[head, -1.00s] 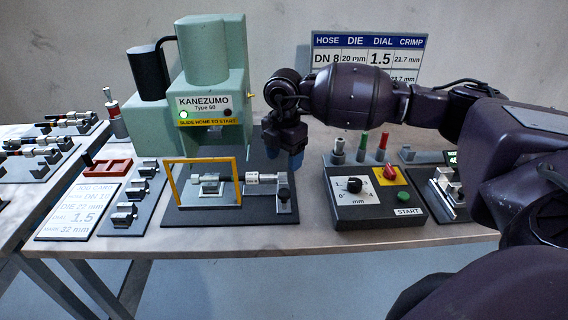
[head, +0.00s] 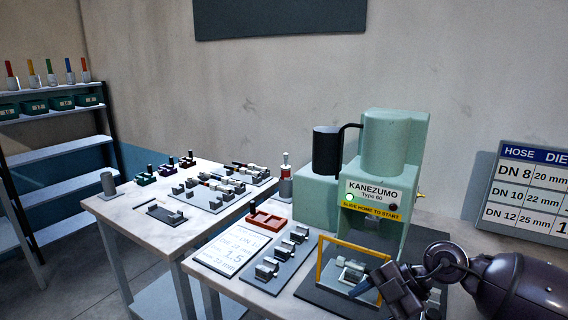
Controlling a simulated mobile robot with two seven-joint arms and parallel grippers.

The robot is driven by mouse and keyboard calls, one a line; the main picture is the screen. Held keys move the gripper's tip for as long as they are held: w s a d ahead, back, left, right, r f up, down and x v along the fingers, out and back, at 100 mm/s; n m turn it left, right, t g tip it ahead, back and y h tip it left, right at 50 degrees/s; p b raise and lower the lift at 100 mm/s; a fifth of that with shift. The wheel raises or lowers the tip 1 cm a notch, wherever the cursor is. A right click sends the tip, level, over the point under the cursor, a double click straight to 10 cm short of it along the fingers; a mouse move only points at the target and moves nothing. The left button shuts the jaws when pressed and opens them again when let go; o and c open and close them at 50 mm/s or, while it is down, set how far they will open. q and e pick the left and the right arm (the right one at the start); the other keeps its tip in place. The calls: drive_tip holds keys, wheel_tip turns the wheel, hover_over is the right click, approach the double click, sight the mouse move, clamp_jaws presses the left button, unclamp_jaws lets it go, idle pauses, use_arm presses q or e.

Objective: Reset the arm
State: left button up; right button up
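My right arm comes in from the lower right, dark purple. Its gripper (head: 372,288) has a blue fingertip and hangs by the right side of the yellow guard frame (head: 322,262), overlapping it in the picture. I see nothing held in it, but the gap between its fingers cannot be made out. My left gripper is out of view. The green Kanezumo press (head: 392,150) stands behind, with a green light lit on its front. A metal fitting (head: 350,271) sits within the yellow frame, partly covered by the gripper.
A card (head: 228,250), a red tray (head: 265,220) and a rack of dies (head: 283,254) lie left of the press. A second table (head: 125,208) with fittings stands further left, then shelves (head: 62,152) with green bins. A hose chart (head: 525,190) is at right.

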drive_tip(key=s+a+r+m+t+y, duration=0.2)
drive_tip(key=a+r+m+t+y, duration=0.2)
drive_tip(key=a+r+t+y, duration=0.35)
drive_tip(key=s+d+f+m+t+h, duration=0.2)
drive_tip(key=d+f+m+t+h, duration=0.25)
drive_tip(key=d+m+h, duration=0.45)
drive_tip(key=s+d+f+m+t+h, duration=0.1)
drive_tip(key=d+f+m+t+h, duration=0.3)
drive_tip(key=d+m+h, duration=0.45)
drive_tip(key=s+d+f+m+g, duration=0.1)
drive_tip(key=s+f+g, duration=0.5)
drive_tip(key=s, duration=0.4)
drive_tip(key=s+f+m+g, duration=0.2)
drive_tip(key=s+f+g, duration=0.5)
drive_tip(key=s, duration=0.4)
drive_tip(key=w+f+t, duration=0.8)
drive_tip(key=f, duration=0.2)
drive_tip(key=shift+d+n, duration=0.15)
drive_tip(key=shift+n, duration=0.3)
